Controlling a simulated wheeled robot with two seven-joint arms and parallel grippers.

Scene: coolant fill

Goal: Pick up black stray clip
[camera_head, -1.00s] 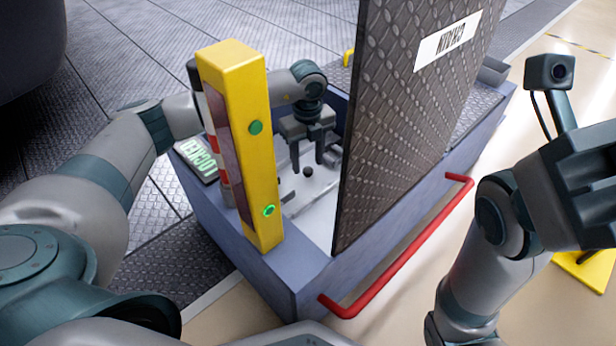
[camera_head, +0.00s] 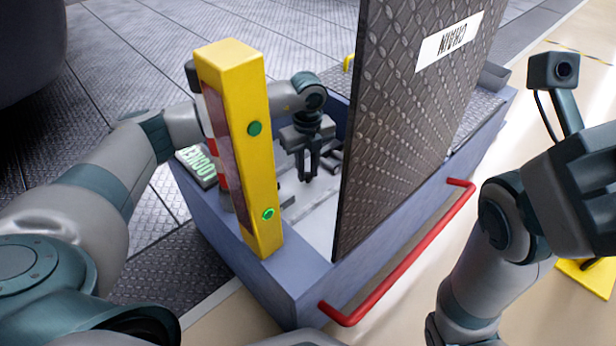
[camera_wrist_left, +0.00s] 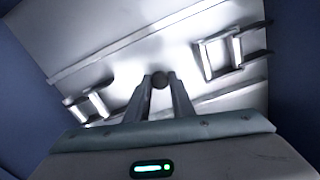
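The black stray clip (camera_wrist_left: 159,80) shows in the left wrist view as a small dark round piece between the fingertips of my left gripper (camera_wrist_left: 160,83). In the head view my left gripper (camera_head: 308,172) points down inside the blue open box, its fingers close together. The clip is hidden there by the fingers. The fingers appear shut on the clip, low over the light metal floor of the box. The fingers of my right gripper are outside the frame; only my right arm shows at the right edge.
The blue box (camera_head: 300,295) has a raised diamond-plate lid (camera_head: 405,130) right of the gripper and a yellow post (camera_head: 245,150) in front on the left. A red rail (camera_head: 405,265) runs along its side. Metal brackets (camera_wrist_left: 217,55) stand on the box floor.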

